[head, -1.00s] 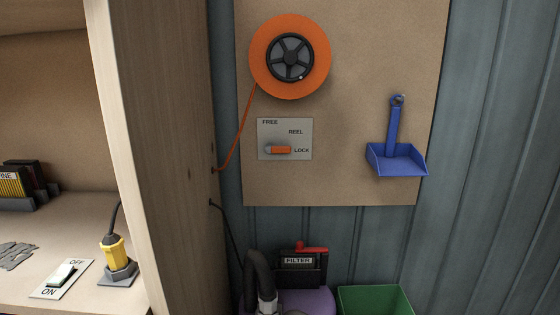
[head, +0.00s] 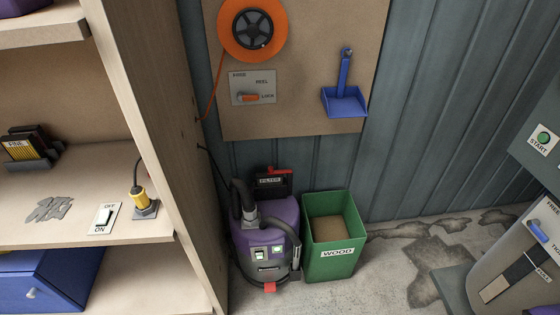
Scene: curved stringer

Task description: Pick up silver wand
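I cannot make out a silver wand in the head view. A purple vacuum (head: 266,243) stands on the floor beside the shelf unit. Its dark hose (head: 240,194) rises at the back left and meets a short silvery collar on top. A dark tube curves around the vacuum's right side. Whether any of this belongs to the wand I cannot tell. Neither of my grippers is in view.
A green WOOD bin (head: 331,262) stands right of the vacuum. A shelf unit (head: 160,120) fills the left. A blue dustpan (head: 345,100) and orange reel (head: 228,38) hang on a board. A grey machine (head: 500,275) stands at right. Concrete floor (head: 390,280) between is open.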

